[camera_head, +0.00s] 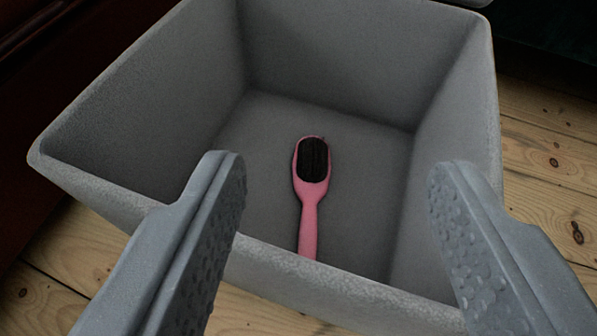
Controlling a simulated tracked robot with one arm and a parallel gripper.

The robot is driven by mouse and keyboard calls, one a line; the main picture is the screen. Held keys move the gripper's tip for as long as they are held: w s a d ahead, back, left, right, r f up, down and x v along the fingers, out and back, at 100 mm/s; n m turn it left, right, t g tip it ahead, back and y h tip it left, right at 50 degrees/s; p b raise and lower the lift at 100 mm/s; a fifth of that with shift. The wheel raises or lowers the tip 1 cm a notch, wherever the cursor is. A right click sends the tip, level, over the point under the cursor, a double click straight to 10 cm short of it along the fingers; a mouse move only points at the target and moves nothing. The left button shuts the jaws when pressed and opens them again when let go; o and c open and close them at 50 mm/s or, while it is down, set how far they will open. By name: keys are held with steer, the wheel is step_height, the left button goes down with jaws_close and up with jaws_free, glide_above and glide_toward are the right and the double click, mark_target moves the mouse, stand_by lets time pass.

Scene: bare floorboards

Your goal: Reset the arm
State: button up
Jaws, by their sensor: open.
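My gripper (335,165) is open and empty, with its two grey fingers wide apart at the lower left and lower right of the picture. A grey bin (330,55) lies beyond and below the fingers, its open top facing up. A pink hairbrush (308,215) with black bristles lies bristles up on the bin floor. The bin's near wall hides the lower end of its handle. The fingers do not hold the brush. I cannot tell whether they touch the bin's near rim.
Wooden floorboards (553,165) show right of the bin and along the bottom left. A dark red object (60,60) stands at the left, close to the bin. A dark area fills the upper right corner. Part of another grey thing (465,2) shows at the top edge.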

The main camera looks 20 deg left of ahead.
steer(key=shift+v, duration=0.95)
steer(key=shift+w+r, duration=0.1)
